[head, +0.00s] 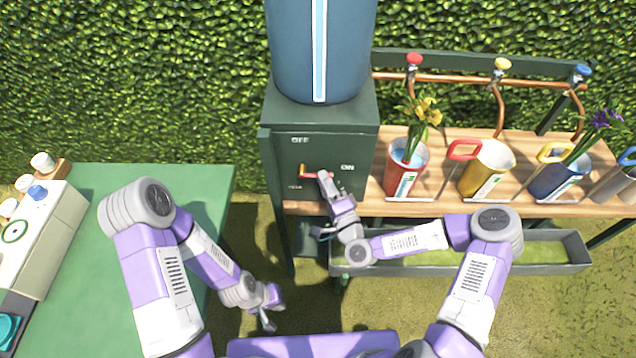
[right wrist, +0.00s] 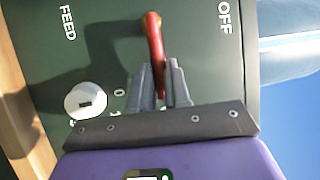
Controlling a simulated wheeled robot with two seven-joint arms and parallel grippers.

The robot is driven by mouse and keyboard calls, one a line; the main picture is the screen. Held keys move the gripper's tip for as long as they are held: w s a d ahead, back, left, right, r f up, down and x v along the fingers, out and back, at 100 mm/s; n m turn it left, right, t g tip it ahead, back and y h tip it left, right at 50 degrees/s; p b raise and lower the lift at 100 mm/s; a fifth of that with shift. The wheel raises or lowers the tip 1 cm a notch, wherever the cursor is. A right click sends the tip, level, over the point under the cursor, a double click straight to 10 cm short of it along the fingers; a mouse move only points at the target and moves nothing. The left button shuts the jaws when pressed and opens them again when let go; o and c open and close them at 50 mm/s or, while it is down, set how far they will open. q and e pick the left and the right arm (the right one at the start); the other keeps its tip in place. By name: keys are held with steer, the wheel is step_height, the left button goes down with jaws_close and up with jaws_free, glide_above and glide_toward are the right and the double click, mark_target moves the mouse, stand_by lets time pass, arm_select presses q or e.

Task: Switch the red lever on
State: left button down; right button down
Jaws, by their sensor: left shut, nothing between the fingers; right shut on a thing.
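The red lever (head: 310,174) is on the front of a dark green cabinet (head: 290,150) marked OFF at upper left and ON at right. It points roughly right from its brass-coloured pivot, towards the ON side. In the right wrist view the lever (right wrist: 154,42) runs down between the fingers. My right gripper (head: 325,178) is shut on the lever's free end, and it also shows in the right wrist view (right wrist: 163,82). My left gripper (head: 271,312) is shut and empty, low beside the green table, away from the cabinet.
A blue tank (head: 321,45) stands on the cabinet. A white round lock-like part (right wrist: 87,100) sits near the FEED label. To the right, a wooden shelf (head: 440,150) bears coloured pots above a grey trough (head: 555,248). A green table (head: 100,300) is at left.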

steer(key=shift+s+f, duration=0.1)
steer(key=shift+f, duration=0.05)
steer(key=c, duration=1.1)
jaws_free()
steer(key=p+v, duration=0.1)
steer(key=v, duration=0.6)
steer(key=shift+s+d, duration=0.1)
steer(key=shift+s, duration=0.2)
